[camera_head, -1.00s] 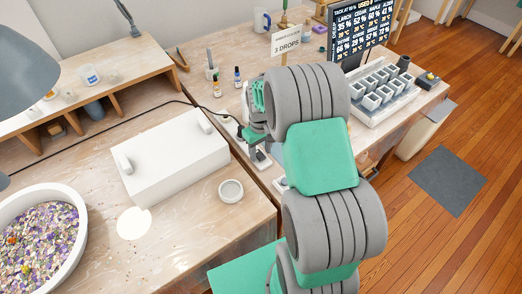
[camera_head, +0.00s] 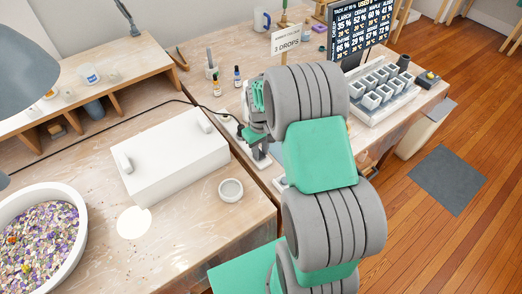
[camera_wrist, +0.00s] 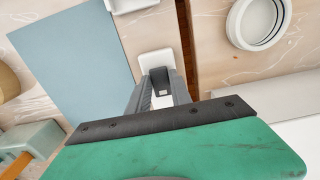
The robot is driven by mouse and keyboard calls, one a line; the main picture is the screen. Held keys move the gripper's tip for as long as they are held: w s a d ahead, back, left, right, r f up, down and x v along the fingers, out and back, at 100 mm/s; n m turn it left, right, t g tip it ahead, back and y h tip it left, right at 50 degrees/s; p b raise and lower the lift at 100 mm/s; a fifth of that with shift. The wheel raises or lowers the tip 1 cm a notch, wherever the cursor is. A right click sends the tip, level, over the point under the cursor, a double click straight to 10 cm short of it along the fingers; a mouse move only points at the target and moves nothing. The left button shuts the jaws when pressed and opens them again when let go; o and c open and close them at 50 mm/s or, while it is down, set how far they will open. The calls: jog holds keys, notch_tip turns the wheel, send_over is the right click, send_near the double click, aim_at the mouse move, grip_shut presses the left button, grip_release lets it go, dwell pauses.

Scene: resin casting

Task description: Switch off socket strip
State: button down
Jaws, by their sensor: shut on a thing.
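In the wrist view my gripper (camera_wrist: 160,84) points down at a white end piece (camera_wrist: 154,58), which looks like part of the strip. Its two grey fingers are close together around a small dark block (camera_wrist: 160,75) with a pale patch, which looks like the switch. The fingers hide its sides, and I cannot tell its on or off position.
A white box (camera_head: 172,155) and a small round white dish (camera_head: 231,190) stand left of my arm. A bowl of coloured chips (camera_head: 78,244) is at the lower left. Small bottles (camera_head: 237,76) and a "3 DROPS" sign (camera_head: 286,43) stand beyond. A blue-grey mat (camera_wrist: 75,60) lies beside the fingers.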

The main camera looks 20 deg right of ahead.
aim_at(263, 158)
jog(key=shift+s+f+t+b, duration=0.1)
jog(key=shift+f+t+b, duration=0.05)
jog(key=shift+t+b, duration=0.35)
jog(key=shift+s+t+b, duration=0.1)
jog(key=shift+t+b, duration=0.3)
jog(key=c, duration=1.2)
grip_release()
jog(key=shift+o, duration=0.2)
jog(key=r, duration=0.5)
jog(key=s+r, duration=0.1)
jog(key=r, duration=0.2)
jog(key=shift+s+d, duration=0.1)
jog(key=shift+d, duration=0.05)
